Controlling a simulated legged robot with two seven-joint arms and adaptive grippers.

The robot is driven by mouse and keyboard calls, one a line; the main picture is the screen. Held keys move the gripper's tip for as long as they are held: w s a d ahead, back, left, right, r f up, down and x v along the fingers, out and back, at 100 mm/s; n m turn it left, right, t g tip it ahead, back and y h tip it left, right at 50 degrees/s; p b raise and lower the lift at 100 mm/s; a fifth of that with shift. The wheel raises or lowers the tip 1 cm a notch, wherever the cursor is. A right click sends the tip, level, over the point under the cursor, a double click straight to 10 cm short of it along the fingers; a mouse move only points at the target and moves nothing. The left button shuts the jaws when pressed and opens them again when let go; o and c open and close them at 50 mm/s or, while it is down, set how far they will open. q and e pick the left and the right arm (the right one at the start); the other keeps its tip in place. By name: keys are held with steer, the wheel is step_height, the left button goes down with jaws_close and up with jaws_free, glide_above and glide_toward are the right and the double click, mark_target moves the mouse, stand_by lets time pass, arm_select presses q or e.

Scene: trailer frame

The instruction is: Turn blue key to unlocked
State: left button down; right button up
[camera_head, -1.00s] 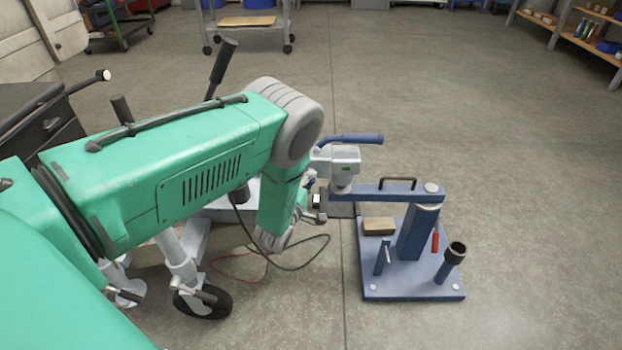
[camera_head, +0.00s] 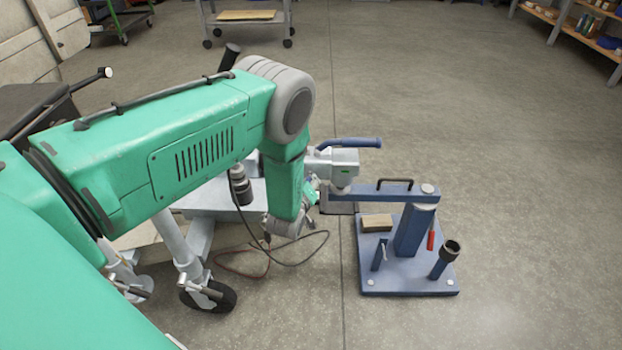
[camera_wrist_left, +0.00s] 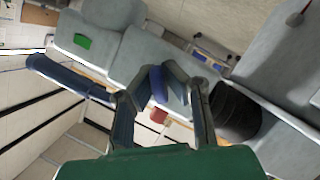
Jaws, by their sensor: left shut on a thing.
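The blue key (camera_wrist_left: 158,86) shows in the left wrist view between the fingertips of my left gripper (camera_wrist_left: 164,90), against the grey metal lock housing. The gripper is shut on it. In the head view my left gripper (camera_head: 311,190) is at the left side of the grey coupling head (camera_head: 345,166), mostly hidden behind my green forearm. The key itself cannot be made out there. A green mark (camera_wrist_left: 82,41) shows on the housing in the wrist view. My right gripper is not in view.
The coupling head has a blue handle (camera_head: 350,143). Beside it stands a blue stand (camera_head: 425,284) with an upright post, a wooden block (camera_head: 377,221) and a red-handled tool (camera_head: 431,240). Loose cables (camera_head: 300,262) lie below my arm. The floor at right is clear.

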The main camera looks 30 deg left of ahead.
arm_select(q)
steer(key=m, duration=0.1)
steer(key=m+g+y, duration=0.1)
steer(key=shift+s+d+f+m, duration=0.15)
steer(key=shift+s+f+m, duration=0.15)
steer(key=shift+s+f, duration=0.1)
steer(key=shift+m+g+y, duration=0.8)
steer(key=shift+m, duration=0.5)
steer(key=shift+d, duration=0.1)
steer(key=c, duration=1.6)
jaws_free()
steer(key=shift+c, duration=0.2)
steer(key=shift+w+r, duration=0.1)
steer(key=shift+r, duration=0.1)
steer(key=shift+r, duration=0.1)
